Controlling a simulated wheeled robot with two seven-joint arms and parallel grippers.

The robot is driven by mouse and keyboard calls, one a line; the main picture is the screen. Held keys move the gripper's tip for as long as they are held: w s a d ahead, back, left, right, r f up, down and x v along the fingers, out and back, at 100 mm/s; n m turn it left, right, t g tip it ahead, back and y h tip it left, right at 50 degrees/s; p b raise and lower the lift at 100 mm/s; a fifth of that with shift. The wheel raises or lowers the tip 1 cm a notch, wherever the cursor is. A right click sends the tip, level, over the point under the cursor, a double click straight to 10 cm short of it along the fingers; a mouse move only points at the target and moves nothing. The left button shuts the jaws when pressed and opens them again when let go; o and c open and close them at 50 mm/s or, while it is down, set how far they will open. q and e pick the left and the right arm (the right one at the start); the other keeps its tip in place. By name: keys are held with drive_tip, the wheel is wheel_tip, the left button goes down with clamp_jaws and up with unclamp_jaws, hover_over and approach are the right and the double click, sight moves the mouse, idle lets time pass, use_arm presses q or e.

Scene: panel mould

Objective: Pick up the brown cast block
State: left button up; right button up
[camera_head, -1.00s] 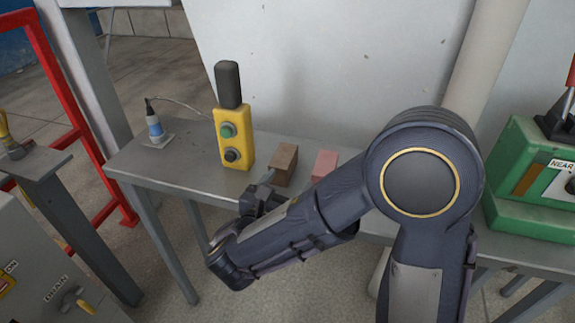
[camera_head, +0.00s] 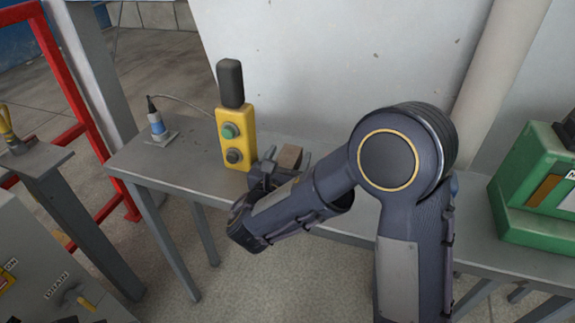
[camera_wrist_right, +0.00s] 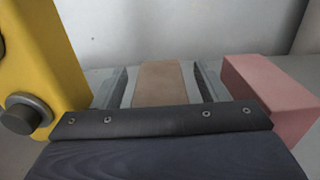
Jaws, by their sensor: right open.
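The brown cast block (camera_head: 290,156) stands on the grey metal table, partly hidden by my right gripper. In the right wrist view the brown block (camera_wrist_right: 158,84) lies between the two fingers of my right gripper (camera_wrist_right: 160,88), with a gap on each side. The right gripper (camera_head: 286,161) is open around the block in the head view. The block's lower part is hidden by the gripper. My left gripper is not in view.
A yellow control box (camera_head: 235,138) with green and black buttons stands close left of the gripper. A pink block (camera_wrist_right: 268,96) sits close right of it. A green machine (camera_head: 540,190) stands at the right of the table (camera_head: 190,165). A wall rises behind.

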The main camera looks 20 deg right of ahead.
drive_tip(key=shift+c, duration=0.5)
drive_tip(key=c, duration=1.1)
drive_tip(key=shift+r, duration=0.1)
drive_tip(key=shift+c, duration=0.2)
